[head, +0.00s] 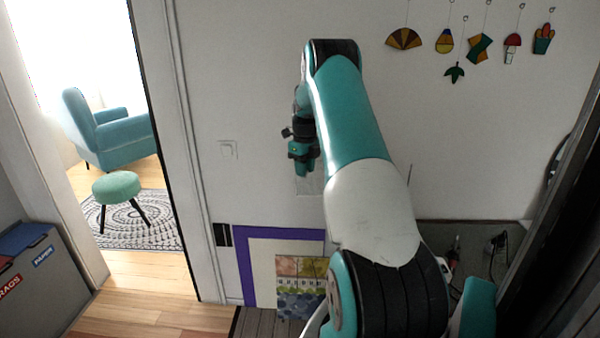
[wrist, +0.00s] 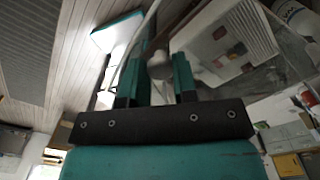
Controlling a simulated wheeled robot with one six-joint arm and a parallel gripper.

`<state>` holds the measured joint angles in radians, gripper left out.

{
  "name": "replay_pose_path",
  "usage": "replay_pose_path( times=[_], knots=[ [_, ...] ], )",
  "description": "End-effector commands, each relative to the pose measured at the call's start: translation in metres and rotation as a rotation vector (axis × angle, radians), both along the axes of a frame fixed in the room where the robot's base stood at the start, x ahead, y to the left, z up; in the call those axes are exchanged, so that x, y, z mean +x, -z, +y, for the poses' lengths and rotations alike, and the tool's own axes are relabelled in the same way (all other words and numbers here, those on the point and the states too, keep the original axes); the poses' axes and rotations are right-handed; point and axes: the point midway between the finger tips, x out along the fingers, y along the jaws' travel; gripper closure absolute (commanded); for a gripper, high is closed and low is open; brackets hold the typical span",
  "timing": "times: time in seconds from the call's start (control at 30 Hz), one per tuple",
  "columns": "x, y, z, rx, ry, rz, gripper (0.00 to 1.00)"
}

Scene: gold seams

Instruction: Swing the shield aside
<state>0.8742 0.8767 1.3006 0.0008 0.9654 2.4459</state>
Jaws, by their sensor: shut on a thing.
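My gripper (head: 303,152) is in front of the white wall in the head view, at the end of my raised arm. In the wrist view its two dark green fingers (wrist: 157,82) are closed about a small pale grey piece (wrist: 160,66) between them. A faint see-through panel (head: 308,186) shows just below the gripper in the head view; it looks like the shield. In the wrist view a clear sheet (wrist: 268,88) with a pale edge lies to the right of the fingers. Whether the held piece is part of the shield I cannot tell.
Coloured ornaments (head: 454,41) hang on the wall at upper right. A framed picture (head: 247,262) with a purple border stands low behind my arm. A doorway at left opens on a blue armchair (head: 108,130) and a green stool (head: 116,188). Labelled bins (head: 40,262) stand at lower left.

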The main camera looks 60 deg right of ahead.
Motion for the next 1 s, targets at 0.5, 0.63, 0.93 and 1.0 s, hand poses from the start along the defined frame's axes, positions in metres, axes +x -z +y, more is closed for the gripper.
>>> replay_pose_path(
  times=[0.5,0.63,0.93,1.0],
  knots=[
    [0.004,-0.001,-0.015,-0.003,0.090,-0.003,1.00],
    [0.004,-0.001,-0.015,-0.003,0.089,-0.003,1.00],
    [0.005,0.000,-0.014,-0.001,0.088,-0.002,0.48],
    [0.005,0.000,-0.013,-0.001,0.086,-0.002,0.48]
  ],
)
